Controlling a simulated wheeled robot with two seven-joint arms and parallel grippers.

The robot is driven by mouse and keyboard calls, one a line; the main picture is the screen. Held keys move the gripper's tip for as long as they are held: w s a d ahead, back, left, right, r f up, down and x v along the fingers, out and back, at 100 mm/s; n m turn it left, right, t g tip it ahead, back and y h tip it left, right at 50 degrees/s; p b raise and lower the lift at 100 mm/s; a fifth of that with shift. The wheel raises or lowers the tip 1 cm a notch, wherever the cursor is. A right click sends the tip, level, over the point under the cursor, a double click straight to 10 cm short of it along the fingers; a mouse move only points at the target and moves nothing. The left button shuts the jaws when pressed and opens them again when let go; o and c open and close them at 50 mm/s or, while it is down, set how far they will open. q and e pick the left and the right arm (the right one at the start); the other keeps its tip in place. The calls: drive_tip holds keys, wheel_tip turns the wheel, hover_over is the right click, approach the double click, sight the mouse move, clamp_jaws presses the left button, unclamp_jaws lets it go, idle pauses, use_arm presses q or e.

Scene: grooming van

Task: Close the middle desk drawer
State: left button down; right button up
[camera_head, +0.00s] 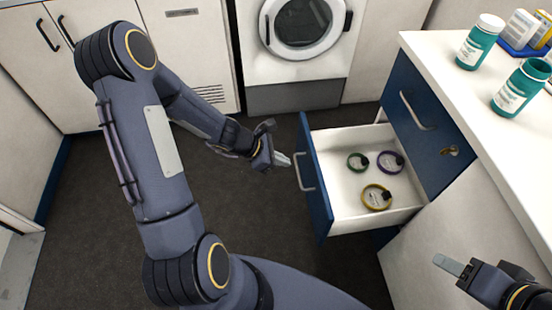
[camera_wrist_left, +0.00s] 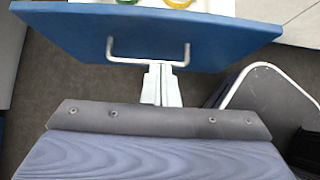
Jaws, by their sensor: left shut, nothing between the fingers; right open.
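The middle desk drawer (camera_head: 345,215) is pulled out, its white inside showing several collar-like rings: one green (camera_head: 357,162), one purple (camera_head: 390,162), one yellow (camera_head: 377,197). Its blue front (camera_head: 317,205) has a metal bar handle (camera_head: 304,172) and faces left. My left gripper (camera_head: 284,160) is shut and empty, pointing at the drawer front by the handle. In the left wrist view its fingertips (camera_wrist_left: 160,68) are at the handle bar (camera_wrist_left: 150,62); I cannot tell if they touch. My right gripper (camera_head: 452,265) is open at the lower right, apart from the drawer.
A closed blue drawer (camera_head: 410,125) with a handle and lock is above the open one. The white desktop (camera_head: 455,88) holds teal bottles (camera_head: 480,42) and a blue tray (camera_head: 522,48). A washer-like machine (camera_head: 300,60) stands at the back. Dark floor (camera_head: 265,215) is clear left of the drawer.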

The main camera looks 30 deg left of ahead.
sight(313, 167)
use_arm(q)
drive_tip(key=w+d+f, duration=0.2)
drive_tip(key=d, duration=0.1)
drive_tip(key=w+d+f+b, duration=0.1)
drive_tip(key=shift+d, duration=0.25)
drive_tip(key=shift+w+d, duration=0.4)
drive_tip(key=shift+d, duration=0.2)
use_arm(e)
drive_tip(key=shift+f, duration=0.75)
use_arm(q)
drive_tip(key=shift+r, duration=0.1)
